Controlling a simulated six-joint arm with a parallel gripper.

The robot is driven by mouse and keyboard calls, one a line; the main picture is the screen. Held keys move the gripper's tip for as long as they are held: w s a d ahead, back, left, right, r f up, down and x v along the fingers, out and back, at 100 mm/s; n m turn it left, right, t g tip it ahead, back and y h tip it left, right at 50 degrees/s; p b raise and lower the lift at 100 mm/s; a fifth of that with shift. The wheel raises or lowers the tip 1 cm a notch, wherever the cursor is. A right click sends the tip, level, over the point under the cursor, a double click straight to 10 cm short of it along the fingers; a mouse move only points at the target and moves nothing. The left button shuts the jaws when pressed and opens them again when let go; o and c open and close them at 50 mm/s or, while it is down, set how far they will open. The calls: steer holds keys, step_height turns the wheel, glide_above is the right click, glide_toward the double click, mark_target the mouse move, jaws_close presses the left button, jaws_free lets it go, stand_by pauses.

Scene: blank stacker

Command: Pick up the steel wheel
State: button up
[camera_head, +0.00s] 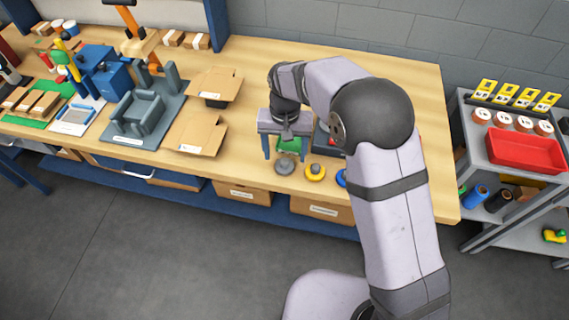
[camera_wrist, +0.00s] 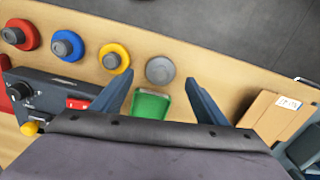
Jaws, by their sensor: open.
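The steel wheel (camera_head: 284,167) is a grey disc lying near the front edge of the bench, left of a yellow wheel (camera_head: 315,172). It also shows in the wrist view (camera_wrist: 160,70), a little beyond my gripper's two fingers and between their lines. My gripper (camera_wrist: 160,85) is open and empty, with its blue-grey fingers spread apart. In the head view my gripper (camera_head: 281,157) hangs over the bench just behind the steel wheel. A green block or tray (camera_wrist: 151,104) lies partly between the fingers, its near part hidden by the gripper body.
Blue (camera_wrist: 67,45) and red (camera_wrist: 20,35) wheels continue the row beyond the yellow one. A dark device (camera_wrist: 45,92) with a red part stands beside the green piece. Cardboard pieces (camera_head: 197,133) lie to the left. The bench's front edge is close to the wheels.

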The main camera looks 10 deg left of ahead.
mark_target(284, 161)
steer(key=shift+a+f+p, duration=0.1)
steer(key=shift+f+p, duration=0.8)
steer(key=shift+f, duration=1.25)
steer(key=c, duration=1.4)
steer(key=shift+o, duration=0.2)
steer(key=shift+r, duration=0.1)
